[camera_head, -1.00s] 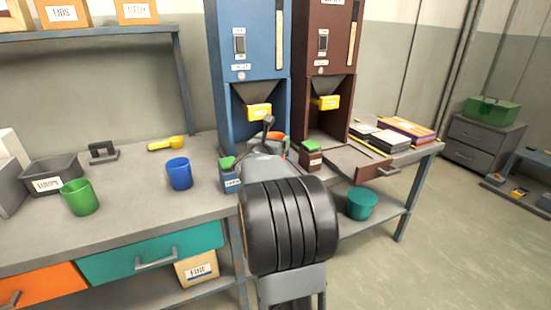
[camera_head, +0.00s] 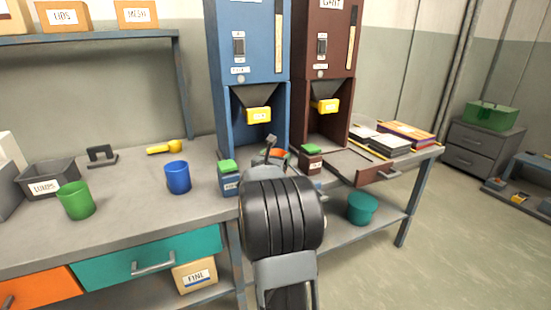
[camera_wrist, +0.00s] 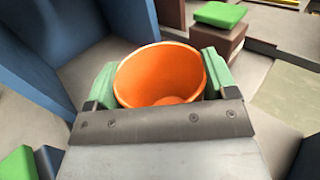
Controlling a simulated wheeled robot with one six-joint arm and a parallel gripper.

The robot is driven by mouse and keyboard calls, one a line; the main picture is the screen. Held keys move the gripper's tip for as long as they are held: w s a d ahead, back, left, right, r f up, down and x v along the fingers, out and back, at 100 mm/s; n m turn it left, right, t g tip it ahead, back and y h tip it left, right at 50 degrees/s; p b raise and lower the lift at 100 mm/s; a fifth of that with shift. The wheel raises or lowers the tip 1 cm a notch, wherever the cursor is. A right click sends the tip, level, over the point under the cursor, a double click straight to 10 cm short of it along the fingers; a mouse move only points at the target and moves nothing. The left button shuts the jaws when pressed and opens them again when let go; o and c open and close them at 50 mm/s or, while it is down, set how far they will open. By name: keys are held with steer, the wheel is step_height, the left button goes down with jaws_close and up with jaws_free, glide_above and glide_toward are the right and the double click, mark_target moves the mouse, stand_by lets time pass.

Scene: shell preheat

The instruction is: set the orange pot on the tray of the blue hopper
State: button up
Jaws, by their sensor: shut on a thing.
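The orange pot (camera_wrist: 160,76) is upright between the green-padded fingers of my gripper (camera_wrist: 161,88) in the wrist view. My gripper is shut on it, and the pot looks empty inside. In the head view only a bit of the pot's rim (camera_head: 277,153) shows behind my arm. The blue hopper (camera_head: 247,50) stands at the back of the bench, with a yellow outlet (camera_head: 258,115) over its open bay. In the wrist view the hopper's blue walls (camera_wrist: 98,22) are left of and beyond the pot. The hopper's tray is mostly hidden by my arm, and I cannot tell whether the pot touches it.
A blue box with a green top (camera_head: 229,178) stands left of my gripper, and a brown one (camera_head: 311,158) right of it. The dark red hopper (camera_head: 323,60) stands alongside. A blue cup (camera_head: 177,177) and green cup (camera_head: 76,200) are on the bench's left.

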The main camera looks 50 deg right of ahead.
steer(key=shift+f, duration=0.15)
steer(key=o, duration=0.9)
